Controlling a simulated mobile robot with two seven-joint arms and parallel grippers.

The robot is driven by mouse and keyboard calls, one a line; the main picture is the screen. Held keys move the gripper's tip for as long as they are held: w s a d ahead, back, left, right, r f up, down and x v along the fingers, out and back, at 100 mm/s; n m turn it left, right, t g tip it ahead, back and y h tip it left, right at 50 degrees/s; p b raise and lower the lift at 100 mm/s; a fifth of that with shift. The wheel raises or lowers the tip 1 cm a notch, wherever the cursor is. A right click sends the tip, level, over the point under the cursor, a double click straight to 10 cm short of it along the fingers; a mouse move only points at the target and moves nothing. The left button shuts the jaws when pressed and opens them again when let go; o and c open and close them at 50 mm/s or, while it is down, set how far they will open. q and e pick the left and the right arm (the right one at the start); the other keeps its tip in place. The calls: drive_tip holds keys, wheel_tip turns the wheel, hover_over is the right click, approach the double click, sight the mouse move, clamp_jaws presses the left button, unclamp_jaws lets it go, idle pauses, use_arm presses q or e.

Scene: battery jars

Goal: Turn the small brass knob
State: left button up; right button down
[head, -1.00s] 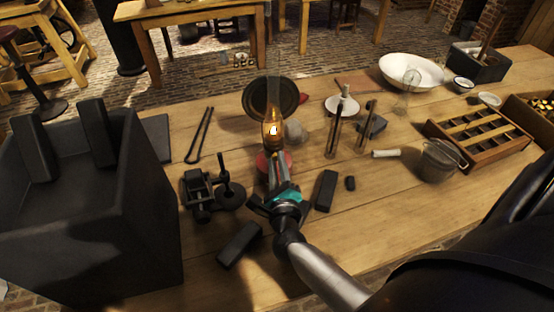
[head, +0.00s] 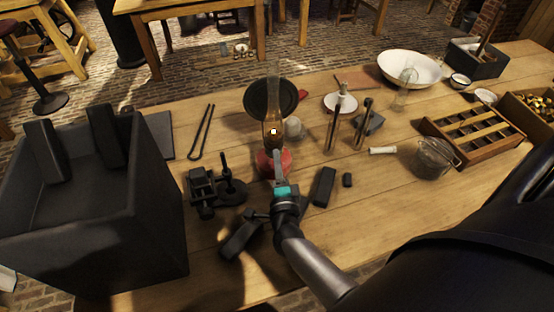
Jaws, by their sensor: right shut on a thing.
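An oil lamp with a red base (head: 262,162) and a tall glass chimney (head: 272,95) stands on the wooden table, with a dark round reflector (head: 290,97) behind it. A small pale light shows in the chimney, with little glow around it. My right gripper (head: 278,160) reaches to the front of the lamp, just below the chimney, and is shut. The small brass knob cannot be made out; the fingers cover the place where they grip the lamp's front. My left gripper is not in view.
A large black box (head: 150,225) fills the left. A black clamp-like device (head: 203,190) and dark blocks (head: 323,186) lie close around the lamp. Tongs, thin upright rods, a white bowl (head: 410,66), a metal pot (head: 434,158) and a slotted wooden tray (head: 512,142) lie further out.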

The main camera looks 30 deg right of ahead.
drive_tip(key=shift+n, duration=0.6)
drive_tip(key=c, duration=0.7)
unclamp_jaws()
drive_tip(key=v, duration=1.5)
drive_tip(key=shift+s+a+p, duration=0.1)
drive_tip(key=shift+a+p, duration=0.05)
drive_tip(key=shift+p, duration=0.15)
